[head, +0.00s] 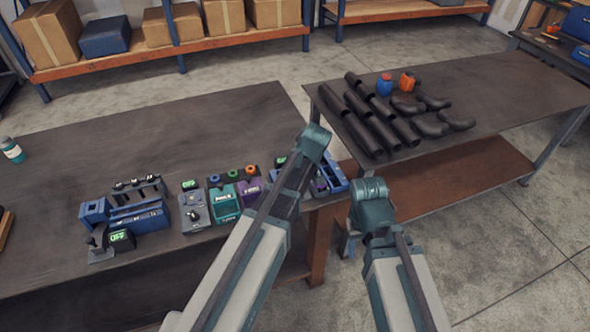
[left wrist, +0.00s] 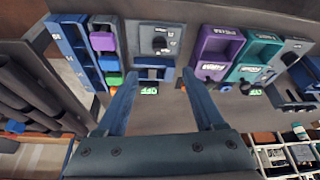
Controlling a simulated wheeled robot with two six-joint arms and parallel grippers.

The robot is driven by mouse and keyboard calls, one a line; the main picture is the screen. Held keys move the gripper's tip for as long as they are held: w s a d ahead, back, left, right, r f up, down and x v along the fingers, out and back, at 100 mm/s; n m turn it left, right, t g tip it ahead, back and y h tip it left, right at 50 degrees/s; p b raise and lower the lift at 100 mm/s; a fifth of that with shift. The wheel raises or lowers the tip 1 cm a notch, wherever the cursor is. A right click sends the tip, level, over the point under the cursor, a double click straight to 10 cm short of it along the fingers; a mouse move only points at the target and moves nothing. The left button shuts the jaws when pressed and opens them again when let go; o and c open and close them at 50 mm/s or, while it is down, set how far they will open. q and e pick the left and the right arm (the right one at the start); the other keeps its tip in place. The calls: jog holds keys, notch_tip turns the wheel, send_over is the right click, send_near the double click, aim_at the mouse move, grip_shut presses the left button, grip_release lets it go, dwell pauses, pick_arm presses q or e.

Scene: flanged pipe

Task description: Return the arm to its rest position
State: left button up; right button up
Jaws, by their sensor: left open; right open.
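My left gripper (left wrist: 160,73) is open and empty in the left wrist view. Its two blue fingers reach over the workbench, with a grey device (left wrist: 152,38) showing between and beyond the tips. In the head view my left arm (head: 250,245) bends over the bench, and its gripper is hidden or hard to make out there. My right arm (head: 395,270) is folded at the gap between the two tables. A small part of my right gripper (head: 347,242) shows below its elbow, with nothing visible in it.
The left bench (head: 120,265) bears several blue, grey, teal and purple devices, some with green OFF displays. The right table (head: 500,90) holds black pipes (head: 372,135), elbows (head: 430,123), a blue container (head: 385,84) and an orange one (head: 407,82). Its right part is clear.

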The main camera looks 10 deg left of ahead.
pick_arm(q)
jog(key=shift+s+d+r, duration=0.15)
jog(key=shift+s+r, duration=0.05)
jog(key=shift+r, duration=0.35)
pick_arm(e)
jog(key=shift+r, duration=0.5)
